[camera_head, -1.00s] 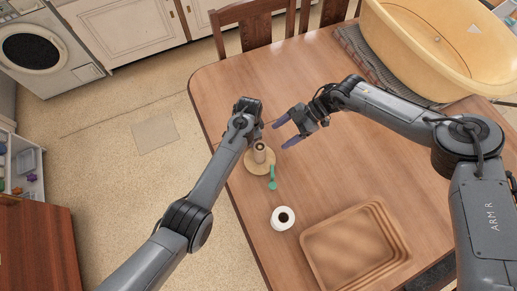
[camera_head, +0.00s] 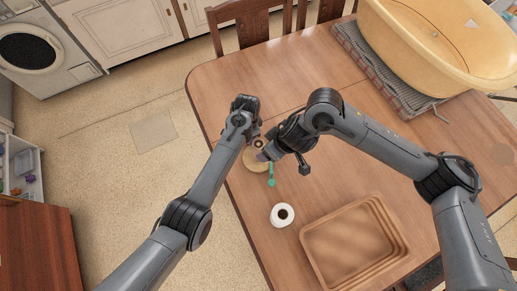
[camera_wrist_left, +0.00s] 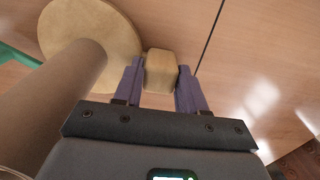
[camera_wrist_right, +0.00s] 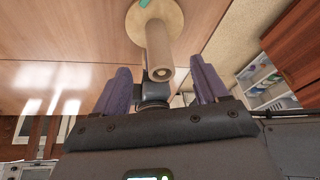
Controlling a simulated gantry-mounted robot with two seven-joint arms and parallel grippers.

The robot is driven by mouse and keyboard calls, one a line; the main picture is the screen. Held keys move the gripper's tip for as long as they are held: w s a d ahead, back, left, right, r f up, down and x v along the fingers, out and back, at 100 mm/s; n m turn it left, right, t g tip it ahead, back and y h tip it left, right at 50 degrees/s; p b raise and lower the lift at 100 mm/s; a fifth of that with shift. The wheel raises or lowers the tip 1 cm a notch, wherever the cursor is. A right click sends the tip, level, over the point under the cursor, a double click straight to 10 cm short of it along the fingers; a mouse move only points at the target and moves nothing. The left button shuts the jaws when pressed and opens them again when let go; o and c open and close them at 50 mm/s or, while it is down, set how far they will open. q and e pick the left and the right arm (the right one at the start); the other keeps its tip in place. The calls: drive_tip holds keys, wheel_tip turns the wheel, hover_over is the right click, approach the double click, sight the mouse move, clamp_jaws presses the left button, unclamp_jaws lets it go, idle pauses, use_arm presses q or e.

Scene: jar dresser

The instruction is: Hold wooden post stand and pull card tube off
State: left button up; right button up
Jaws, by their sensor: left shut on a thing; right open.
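The wooden post stand has a round pale base (camera_head: 251,161) on the table near its left edge. The brown card tube (camera_head: 258,145) stands upright on it, hiding the post. In the left wrist view, my left gripper (camera_wrist_left: 158,72) is shut on a wooden block (camera_wrist_left: 159,75) at the rim of the round base (camera_wrist_left: 95,25). The tube also shows there (camera_wrist_left: 55,105), beside the fingers. My right gripper (camera_wrist_right: 162,78) is open. In the right wrist view the tube (camera_wrist_right: 158,45) points in between its fingers, with no clear contact.
A green utensil (camera_head: 271,178) lies next to the base. A white roll (camera_head: 283,214) and a wooden tray (camera_head: 397,246) are nearer the front. A yellow tub (camera_head: 440,45) stands on a striped mat (camera_head: 385,75) at the back right. The table's middle is clear.

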sight(256, 151)
drive_tip(key=shift+m+t, duration=0.5)
drive_tip(key=shift+m, duration=0.2)
drive_tip(key=x, duration=0.8)
drive_tip(key=shift+s+a+f, duration=0.1)
drive_tip(key=shift+f, duration=0.1)
drive_tip(key=shift+x, duration=1.15)
drive_tip(key=shift+c, duration=0.5)
